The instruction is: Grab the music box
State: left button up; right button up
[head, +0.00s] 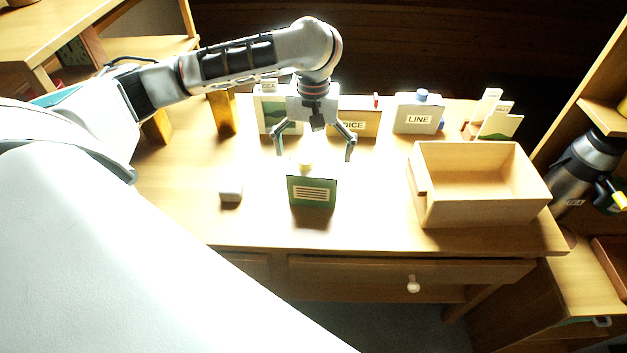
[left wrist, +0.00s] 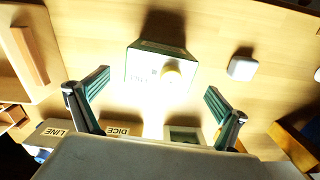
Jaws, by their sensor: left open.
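A green box (head: 312,192) with a striped cream label and a pale knob on top stands near the middle of the desk. No readable label shows that it is the music box. My left gripper (head: 314,155) is open and empty, pointing down just above and behind the green box. In the left wrist view the green box (left wrist: 150,60) shows its pale top and round knob, ahead of and between the spread fingers (left wrist: 158,82). The fingers do not appear to touch it. My right gripper is in neither view.
A small white block (head: 230,191) lies left of the green box. Behind stand boxes marked DICE (head: 365,124) and LINE (head: 415,118), a tall green-and-white box (head: 266,112) and yellow blocks (head: 223,112). An open wooden tray (head: 485,209) stands at right. The front desk strip is clear.

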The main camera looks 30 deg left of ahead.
aim_at(313, 167)
pick_arm(q)
notch_tip(313, 167, down, 5)
jog(key=shift+s+b, duration=0.15)
jog(key=shift+b, duration=1.05)
jog(key=shift+f, duration=0.55)
jog(key=shift+r, duration=0.1)
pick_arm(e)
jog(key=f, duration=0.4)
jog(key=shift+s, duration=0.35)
pick_arm(q)
jog(key=shift+c, duration=0.4)
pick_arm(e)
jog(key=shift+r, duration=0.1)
pick_arm(q)
jog(key=c, duration=1.1)
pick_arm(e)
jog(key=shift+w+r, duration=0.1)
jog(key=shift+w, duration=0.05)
